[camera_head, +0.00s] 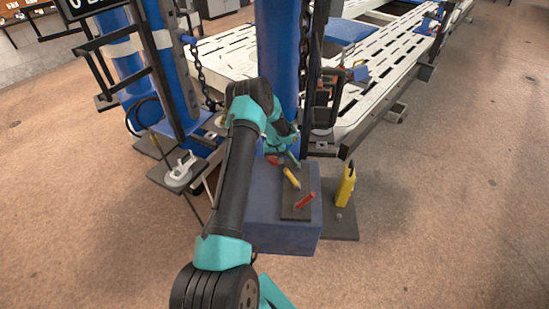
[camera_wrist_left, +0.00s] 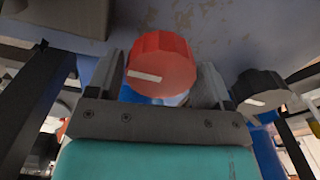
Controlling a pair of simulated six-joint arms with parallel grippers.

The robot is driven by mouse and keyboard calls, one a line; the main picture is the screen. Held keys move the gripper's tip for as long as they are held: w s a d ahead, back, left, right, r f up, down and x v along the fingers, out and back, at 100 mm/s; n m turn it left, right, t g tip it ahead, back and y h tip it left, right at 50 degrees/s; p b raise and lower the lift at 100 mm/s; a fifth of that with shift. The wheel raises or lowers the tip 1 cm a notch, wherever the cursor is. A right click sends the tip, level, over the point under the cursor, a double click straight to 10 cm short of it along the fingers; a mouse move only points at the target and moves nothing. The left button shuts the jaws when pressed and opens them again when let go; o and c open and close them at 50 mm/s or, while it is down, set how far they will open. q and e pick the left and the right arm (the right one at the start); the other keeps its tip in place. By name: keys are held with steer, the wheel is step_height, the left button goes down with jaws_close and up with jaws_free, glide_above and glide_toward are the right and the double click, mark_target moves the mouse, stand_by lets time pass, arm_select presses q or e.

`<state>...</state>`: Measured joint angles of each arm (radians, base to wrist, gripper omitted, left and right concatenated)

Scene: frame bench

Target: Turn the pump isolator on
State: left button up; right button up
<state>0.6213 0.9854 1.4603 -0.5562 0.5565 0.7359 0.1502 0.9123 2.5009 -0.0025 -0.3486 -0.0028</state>
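A red round knob (camera_wrist_left: 161,64) with a white mark shows in the left wrist view. A black knob (camera_wrist_left: 258,90), also with a white mark, is to its right. No label is readable, so I cannot tell which is the pump isolator. My left gripper (camera_wrist_left: 166,80) has its fingers apart, one on each side of the red knob; contact is not clear. In the head view the left gripper (camera_head: 281,149) is at the back of the blue box (camera_head: 262,222), beside a small red part (camera_head: 272,159), and partly hides it. My right gripper is out of view.
A dark plate (camera_head: 297,212) on the box bears red (camera_head: 305,201), yellow (camera_head: 291,177) and green (camera_head: 293,159) handles close to the left gripper. A yellow device (camera_head: 346,184) stands to the right. A blue post (camera_head: 277,50) and hanging chain rise behind.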

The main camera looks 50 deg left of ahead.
arm_select(q)
steer(key=c, duration=0.6)
steer(key=shift+c, duration=0.2)
steer(key=shift+m, duration=0.5)
steer(key=m, duration=0.3)
steer(key=shift+m, duration=0.3)
steer(key=m, duration=0.4)
steer(key=shift+w+d+m, duration=0.1)
steer(key=shift+m, duration=0.2)
steer(key=m, duration=0.4)
steer(key=shift+d+m, duration=0.1)
steer(key=shift+m, duration=0.2)
steer(key=m, duration=0.4)
